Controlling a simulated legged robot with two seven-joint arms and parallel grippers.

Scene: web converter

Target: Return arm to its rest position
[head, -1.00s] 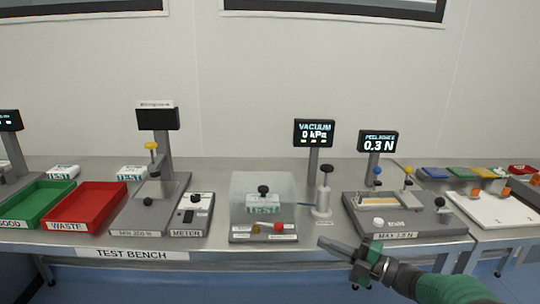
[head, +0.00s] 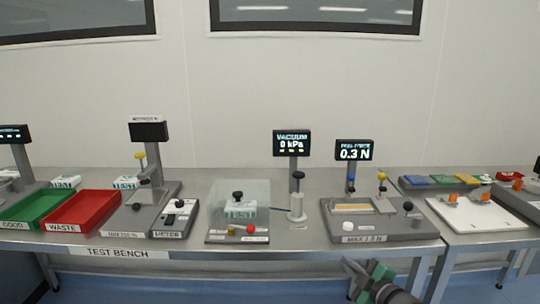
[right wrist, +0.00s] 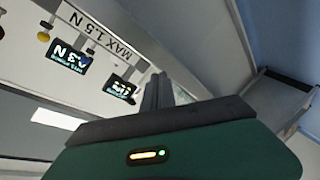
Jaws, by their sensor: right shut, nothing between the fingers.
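My right gripper (head: 352,280) is low at the bottom of the head view, in front of and below the bench edge, under the peel tester (head: 385,222). Its fingers are together and hold nothing. In the right wrist view the shut dark fingers (right wrist: 157,92) show beyond my green wrist housing, apart from the bench edge with its "MAX 1.5 N" label (right wrist: 97,35). My left gripper is not in view.
The test bench (head: 190,252) carries a green GOOD tray (head: 22,222), a red WASTE tray (head: 65,228), a meter (head: 176,218) and a clear vacuum chamber (head: 222,195). Displays read 0 kPa (head: 291,142) and 0.3 N (head: 354,150). The blue floor (head: 200,290) in front is clear.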

